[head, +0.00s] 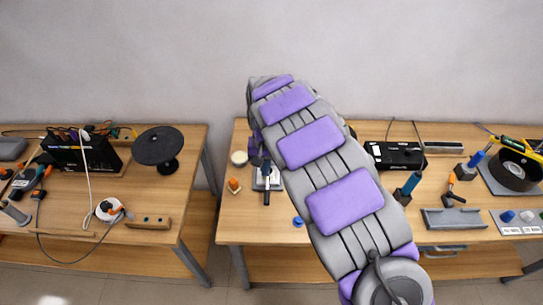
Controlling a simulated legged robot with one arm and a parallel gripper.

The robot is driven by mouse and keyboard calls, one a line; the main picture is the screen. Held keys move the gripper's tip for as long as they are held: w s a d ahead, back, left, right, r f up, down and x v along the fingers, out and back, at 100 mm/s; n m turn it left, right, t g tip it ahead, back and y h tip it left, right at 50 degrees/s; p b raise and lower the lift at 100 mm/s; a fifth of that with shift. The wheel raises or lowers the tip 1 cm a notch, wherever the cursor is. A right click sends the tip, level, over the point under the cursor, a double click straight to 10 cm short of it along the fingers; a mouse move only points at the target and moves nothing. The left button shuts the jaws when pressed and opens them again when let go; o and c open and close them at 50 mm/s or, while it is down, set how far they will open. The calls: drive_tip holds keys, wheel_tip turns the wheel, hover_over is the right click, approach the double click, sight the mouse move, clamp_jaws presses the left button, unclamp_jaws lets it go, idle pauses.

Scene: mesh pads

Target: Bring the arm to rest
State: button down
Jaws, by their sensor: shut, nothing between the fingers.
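My arm, with grey and purple padding, stretches from the lower right up to the upper middle of the head view and bends down at its far end. My gripper (259,161) hangs from that end, small and dark, over the left part of the right-hand table (232,210). It is shut and empty. It appears close to a small grey and black device (267,184) on that table; I cannot tell whether they touch. The arm hides the middle of the table.
A second table (70,212) stands to the left across a gap, with a black tool box (84,152) and a black round stand (159,147). The right table also bears a black box (397,155), a grey tray (454,218) and a spool (514,172). A plain wall stands behind.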

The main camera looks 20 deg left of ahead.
drive_tip(key=shift+w+a+r, duration=0.1)
drive_tip(key=s+d+r+m+b, duration=0.1)
drive_tip(key=s+d+r, duration=0.2)
drive_tip(key=d, duration=0.4)
drive_tip(key=s+d+r+m+b, duration=0.1)
drive_tip(key=s+d+r, duration=0.25)
drive_tip(key=d, duration=0.45)
drive_tip(key=s+d+r+m, duration=0.1)
drive_tip(key=s+d+r, duration=0.25)
drive_tip(key=d, duration=0.35)
drive_tip(key=s+d+b, duration=0.1)
drive_tip(key=s+d, duration=0.3)
drive_tip(key=s, duration=0.8)
drive_tip(key=s+d+f+b, duration=0.1)
drive_tip(key=s+d, duration=0.3)
drive_tip(key=s, duration=0.8)
drive_tip(key=shift+f+g+b, duration=0.15)
drive_tip(key=shift+g+b, duration=0.25)
drive_tip(key=shift+b, duration=0.05)
drive_tip(key=c, duration=1.8)
unclamp_jaws()
drive_tip(key=shift+w, duration=0.1)
